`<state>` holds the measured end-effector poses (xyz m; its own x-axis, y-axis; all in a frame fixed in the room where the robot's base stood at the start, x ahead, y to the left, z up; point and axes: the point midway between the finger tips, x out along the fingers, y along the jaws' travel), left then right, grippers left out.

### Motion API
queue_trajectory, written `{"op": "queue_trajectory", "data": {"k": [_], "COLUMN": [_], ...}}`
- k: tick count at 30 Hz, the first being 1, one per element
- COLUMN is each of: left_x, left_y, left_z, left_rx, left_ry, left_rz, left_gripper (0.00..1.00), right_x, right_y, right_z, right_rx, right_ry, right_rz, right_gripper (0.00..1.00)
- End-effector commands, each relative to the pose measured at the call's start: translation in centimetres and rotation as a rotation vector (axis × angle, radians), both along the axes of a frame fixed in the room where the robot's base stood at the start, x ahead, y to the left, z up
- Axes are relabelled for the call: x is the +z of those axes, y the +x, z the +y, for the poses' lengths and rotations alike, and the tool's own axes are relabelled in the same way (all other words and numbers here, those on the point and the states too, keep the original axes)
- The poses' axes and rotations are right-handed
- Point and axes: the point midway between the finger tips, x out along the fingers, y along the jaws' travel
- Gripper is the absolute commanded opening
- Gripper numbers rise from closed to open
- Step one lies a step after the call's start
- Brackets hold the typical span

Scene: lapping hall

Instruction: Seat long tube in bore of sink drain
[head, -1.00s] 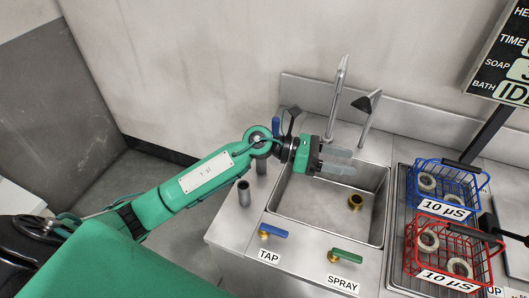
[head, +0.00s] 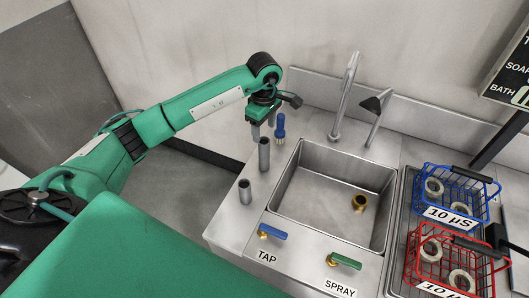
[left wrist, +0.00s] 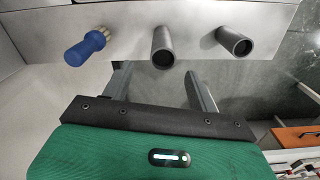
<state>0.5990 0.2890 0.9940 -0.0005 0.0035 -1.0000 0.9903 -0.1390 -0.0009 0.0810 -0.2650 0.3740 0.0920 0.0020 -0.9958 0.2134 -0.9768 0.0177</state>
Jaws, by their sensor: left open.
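The long grey tube (head: 264,154) stands upright on the counter left of the sink; its open top also shows in the left wrist view (left wrist: 162,48). A shorter grey tube (head: 245,191) stands nearer the front, and it also shows in the wrist view (left wrist: 235,42). My left gripper (head: 263,128) is open and empty, pointing down just above the long tube. In the wrist view the long tube lies ahead, between the lines of my fingers (left wrist: 157,80). My right gripper is out of view.
A blue-handled brush (head: 280,127) stands close behind the long tube. The faucet (head: 345,98) and a dark-headed spout (head: 376,112) rise behind the sink (head: 320,205). Blue and red wire baskets (head: 452,190) stand at right. Tap (head: 272,232) and spray (head: 346,261) levers are in front.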

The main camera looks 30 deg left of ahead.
Motion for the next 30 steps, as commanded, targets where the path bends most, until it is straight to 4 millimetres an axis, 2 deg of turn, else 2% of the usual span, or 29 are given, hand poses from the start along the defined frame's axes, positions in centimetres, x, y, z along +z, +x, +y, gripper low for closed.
{"op": "queue_trajectory", "data": {"k": [1,6,14,19,24,30], "left_x": [-0.9,-3.6,-5.2,-7.2,-9.3,-9.8], "left_y": [-0.1,-0.1,-0.2,-0.6,-0.4,-0.4], "left_z": [-0.1,-0.1,-0.1,-0.2,-0.2,-0.2], "left_rx": [0.000,0.001,0.001,0.001,0.001,0.000], "left_ry": [-0.002,-0.003,-0.005,-0.004,-0.005,-0.003], "left_rz": [0.006,0.002,0.003,0.005,0.002,-0.001], "left_gripper": [0.59,0.59,0.59,0.59,0.59,0.59], "right_x": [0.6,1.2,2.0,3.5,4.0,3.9], "right_y": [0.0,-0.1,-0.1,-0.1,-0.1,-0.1], "right_z": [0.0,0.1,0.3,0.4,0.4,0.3], "right_rx": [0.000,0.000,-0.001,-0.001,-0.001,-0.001], "right_ry": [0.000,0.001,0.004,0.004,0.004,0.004], "right_rz": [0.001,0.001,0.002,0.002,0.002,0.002], "right_gripper": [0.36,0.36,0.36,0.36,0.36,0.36]}}
